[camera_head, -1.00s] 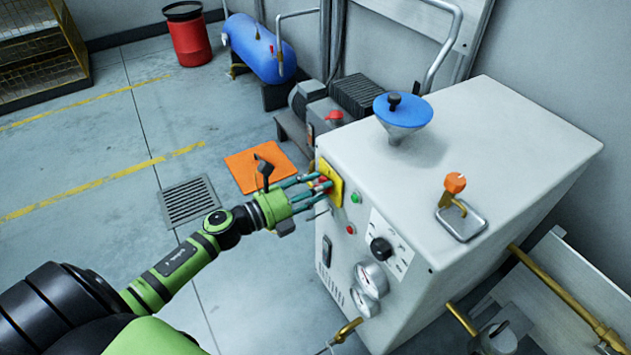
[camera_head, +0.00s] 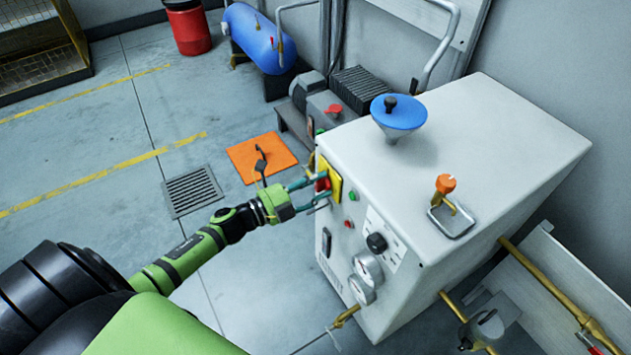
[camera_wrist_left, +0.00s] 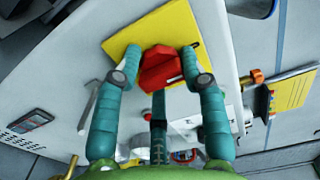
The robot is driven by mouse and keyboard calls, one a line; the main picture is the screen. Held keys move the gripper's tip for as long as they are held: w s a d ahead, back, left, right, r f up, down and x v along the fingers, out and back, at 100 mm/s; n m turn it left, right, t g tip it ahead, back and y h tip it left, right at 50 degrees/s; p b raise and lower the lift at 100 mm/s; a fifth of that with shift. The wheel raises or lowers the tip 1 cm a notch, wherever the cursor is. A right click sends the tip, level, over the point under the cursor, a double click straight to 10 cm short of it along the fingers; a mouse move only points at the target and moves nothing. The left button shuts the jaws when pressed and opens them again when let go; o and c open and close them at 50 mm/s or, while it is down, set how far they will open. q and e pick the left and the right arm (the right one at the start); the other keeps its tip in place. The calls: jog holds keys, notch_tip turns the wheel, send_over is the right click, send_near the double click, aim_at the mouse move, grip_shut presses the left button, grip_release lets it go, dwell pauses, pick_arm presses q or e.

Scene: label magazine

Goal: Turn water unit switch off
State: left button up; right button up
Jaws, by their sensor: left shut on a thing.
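The water unit (camera_head: 460,150) is a white cabinet at the right in the head view. On its front face is a yellow plate (camera_head: 334,181) with a red switch (camera_head: 322,184), partly hidden by the fingers. My left gripper (camera_head: 316,190) reaches it from the left. In the left wrist view, the teal fingers of my left gripper (camera_wrist_left: 165,80) are closed on either side of the red switch knob (camera_wrist_left: 160,68), in front of the yellow plate (camera_wrist_left: 142,32). My right gripper is not in view.
The cabinet front also carries a green button (camera_head: 351,196), a black knob (camera_head: 376,242) and gauges (camera_head: 368,267). A blue funnel (camera_head: 400,112) and an orange-handled valve (camera_head: 445,184) are on top. An orange mat (camera_head: 262,158) and a floor grate (camera_head: 192,191) lie left of it.

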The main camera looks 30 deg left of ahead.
pick_arm(q)
jog(key=shift+w+a+r+n, duration=0.25)
jog(key=shift+r+n, duration=0.05)
jog(key=shift+r, duration=0.05)
jog(key=o, duration=1.1)
jog(key=shift+o, duration=0.2)
jog(key=shift+f, duration=0.2)
jog(key=shift+s+d, duration=0.1)
jog(key=shift+s, duration=0.05)
jog(key=v, duration=1.2)
